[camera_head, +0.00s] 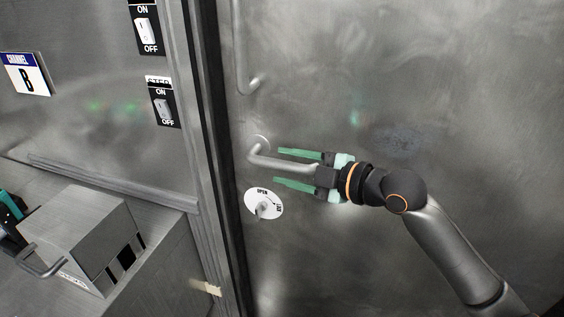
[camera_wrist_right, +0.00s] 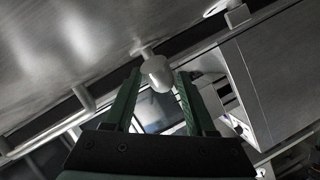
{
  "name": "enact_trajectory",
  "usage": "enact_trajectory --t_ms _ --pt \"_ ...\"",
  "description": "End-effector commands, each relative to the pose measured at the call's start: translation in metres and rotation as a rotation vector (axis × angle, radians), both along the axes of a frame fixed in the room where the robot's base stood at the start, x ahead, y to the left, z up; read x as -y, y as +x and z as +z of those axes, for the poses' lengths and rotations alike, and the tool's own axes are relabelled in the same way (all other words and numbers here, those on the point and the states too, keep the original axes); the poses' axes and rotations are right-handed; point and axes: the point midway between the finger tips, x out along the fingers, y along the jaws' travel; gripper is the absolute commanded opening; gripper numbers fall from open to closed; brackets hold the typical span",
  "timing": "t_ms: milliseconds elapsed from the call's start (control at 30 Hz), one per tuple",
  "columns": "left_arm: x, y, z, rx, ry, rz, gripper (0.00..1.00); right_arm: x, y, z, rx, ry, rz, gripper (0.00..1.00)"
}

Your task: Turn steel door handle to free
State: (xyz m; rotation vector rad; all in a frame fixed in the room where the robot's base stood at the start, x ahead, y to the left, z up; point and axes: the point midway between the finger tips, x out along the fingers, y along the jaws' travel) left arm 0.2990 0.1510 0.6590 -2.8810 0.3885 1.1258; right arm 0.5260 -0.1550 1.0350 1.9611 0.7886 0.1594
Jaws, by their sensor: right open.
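The steel door handle (camera_head: 280,162) is a lever on the large metal door. It runs from its round pivot at the left to the right, tilted slightly down. My right gripper (camera_head: 278,166) is open, with one green finger above the lever and one below it; I see a gap to each finger. In the right wrist view, a pale rounded part of the handle (camera_wrist_right: 157,72) shows between the open fingers. What seems to be my left gripper (camera_head: 10,215) shows only in part at the left edge; its fingers cannot be made out.
Below the lever is a white disc (camera_head: 263,204) marked OPEN, with a small knob. A vertical bar (camera_head: 241,55) is fixed on the door above. The dark door edge, ON/OFF switches (camera_head: 147,30) and a metal box (camera_head: 75,235) are at the left. The door's right side is clear.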

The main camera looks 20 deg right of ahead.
Motion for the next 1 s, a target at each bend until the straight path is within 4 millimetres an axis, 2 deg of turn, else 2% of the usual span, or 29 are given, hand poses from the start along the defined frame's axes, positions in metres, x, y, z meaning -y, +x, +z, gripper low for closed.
enact_trajectory --t_ms 200,500,1000 --pt "0.0001 -0.0022 -0.0017 -0.006 -0.001 0.002 0.5 -0.0094 0.0122 -0.0032 0.0 0.0 0.0 0.56" --pt "0.0012 -0.0027 -0.0019 -0.006 -0.003 0.001 0.5 -0.0102 0.0133 -0.0044 -0.001 -0.001 0.0 0.56" --pt "0.003 -0.0013 0.0017 0.0 -0.007 0.0 0.5 -0.0099 0.0131 -0.0044 -0.001 -0.001 0.0 0.0"
